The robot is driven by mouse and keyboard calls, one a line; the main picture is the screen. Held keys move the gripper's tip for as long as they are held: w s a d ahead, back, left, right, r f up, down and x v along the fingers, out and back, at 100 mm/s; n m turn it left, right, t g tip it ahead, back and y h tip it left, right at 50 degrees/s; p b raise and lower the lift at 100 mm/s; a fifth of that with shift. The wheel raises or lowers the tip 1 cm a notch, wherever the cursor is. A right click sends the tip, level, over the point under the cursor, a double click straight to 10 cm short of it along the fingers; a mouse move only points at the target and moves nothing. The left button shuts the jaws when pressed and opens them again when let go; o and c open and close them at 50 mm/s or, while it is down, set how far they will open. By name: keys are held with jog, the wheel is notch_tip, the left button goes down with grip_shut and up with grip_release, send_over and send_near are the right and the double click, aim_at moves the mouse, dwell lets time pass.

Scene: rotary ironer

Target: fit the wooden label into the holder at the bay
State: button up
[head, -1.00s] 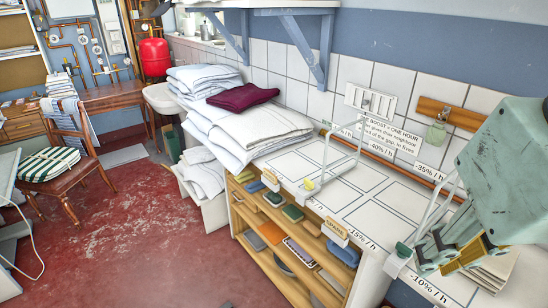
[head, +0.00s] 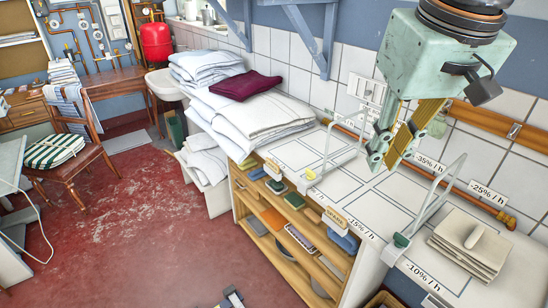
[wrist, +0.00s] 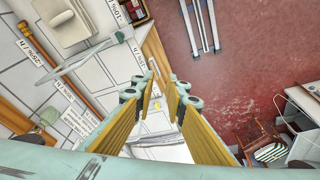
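My gripper (head: 394,150) hangs above the tiled counter with its fingers pointing down; its fingers carry wood-coloured pads. In the wrist view its fingertips (wrist: 162,88) stand apart with a gap and nothing between them. A small wooden label marked SPARE (head: 334,218) sits at the counter's front edge, below and left of my gripper. A second small wooden piece (head: 272,168) sits further left on that edge; its writing is unreadable. I cannot tell which part is the holder. A wire divider with a green foot (head: 401,240) stands to the right, and one with a yellow foot (head: 311,174) to the left.
Open shelves (head: 290,235) below hold several coloured items.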

jog(key=w+a+n+p, duration=0.2)
jog(key=w+a, duration=0.2)
jog(key=w, duration=0.9)
jog(key=n+g+p, duration=0.2)
jog(key=n+p, duration=0.2)
jog(key=p, duration=0.3)
send_over(272, 162)
jog(key=s+d, duration=0.1)
jog(key=s, duration=0.1)
notch_tip(272, 162, down, 21)
jog(key=shift+w+r, duration=0.15)
jog(key=shift+w, duration=0.1)
jog(key=shift+w+a+f, duration=0.1)
jog(key=shift+w+f, duration=0.05)
jog(key=shift+f, duration=1.25)
jog(key=shift+w+a+f, duration=0.1)
jog(key=shift+w+f, duration=0.05)
jog(key=shift+f, duration=1.3)
jog(key=shift+w+a+f, duration=0.1)
jog(key=shift+w+f, duration=0.05)
jog(key=shift+f, duration=1.25)
jog(key=shift+f, duration=0.15)
jog(key=shift+w+a+f+b, duration=0.1)
jog(key=shift+w+f+b, duration=0.1)
jog(key=shift+f, duration=1.05)
jog(key=shift+w+f+b, duration=0.2)
jog(key=shift+f, duration=1)
